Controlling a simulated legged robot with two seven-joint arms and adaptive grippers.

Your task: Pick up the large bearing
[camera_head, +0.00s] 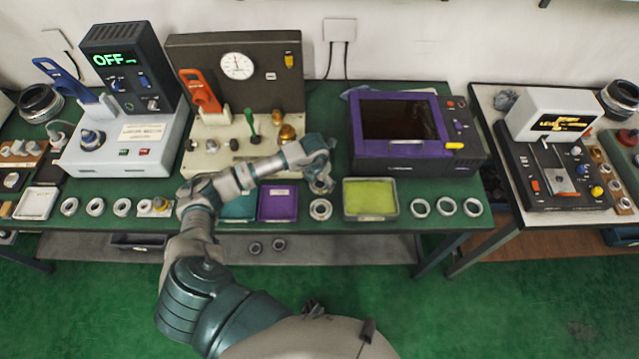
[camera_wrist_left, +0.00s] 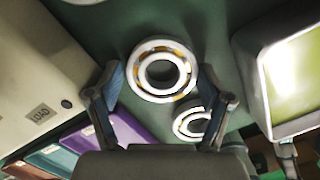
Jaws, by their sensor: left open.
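The large bearing (camera_wrist_left: 135,74), a pale ring with brass-coloured rollers, lies flat on the green table in the left wrist view. A smaller ring (camera_wrist_left: 180,124) lies just below it there, partly hidden by a finger. In the head view a bearing ring (camera_head: 320,217) lies between the purple and yellow trays; I cannot tell which of the two it is. My left gripper (camera_head: 319,185) hangs over this spot. Its fingers (camera_wrist_left: 158,98) are open and empty, spread either side of the large bearing's near part, apart from it. My right gripper is not in view.
The purple tray (camera_head: 278,203) is left of the ring and the yellow-green tray (camera_head: 370,198) right. Behind stand the beige gauge station (camera_head: 225,150) and a purple-framed device (camera_head: 395,160). Several rings (camera_head: 413,208) line the front edge.

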